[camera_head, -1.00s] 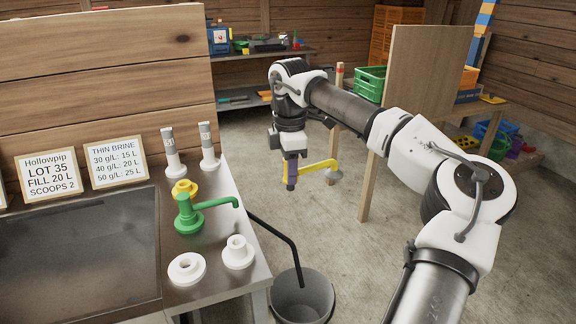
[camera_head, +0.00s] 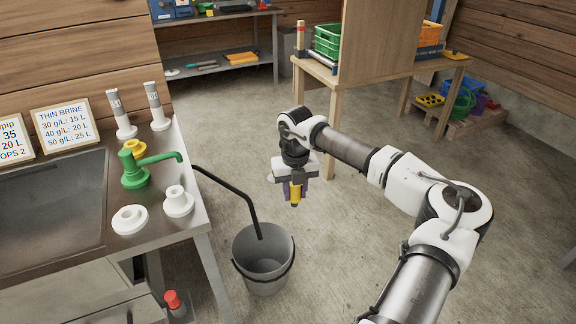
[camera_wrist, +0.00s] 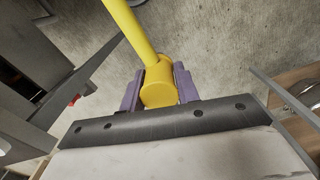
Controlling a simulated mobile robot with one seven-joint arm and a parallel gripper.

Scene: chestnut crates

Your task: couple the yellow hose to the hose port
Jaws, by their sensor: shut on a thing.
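My gripper (camera_head: 294,190) is shut on the yellow hose (camera_head: 295,194), held in the air to the right of the steel bench and above the floor. In the wrist view the purple fingers (camera_wrist: 158,90) close on both sides of the hose's thick round end, and the hose (camera_wrist: 130,27) runs up out of the picture. On the bench are a green spout (camera_head: 135,174), a yellow fitting (camera_head: 134,147) behind it and two white flanged fittings, one left (camera_head: 130,219) and one right (camera_head: 178,202). I cannot tell which fitting is the hose port.
A grey bucket (camera_head: 264,283) stands on the floor beside the bench, with a black pipe (camera_head: 232,189) running to it. A red-capped object (camera_head: 173,300) sits low by the bench. A wooden table (camera_head: 395,68) with crates stands behind my arm. Open floor lies between.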

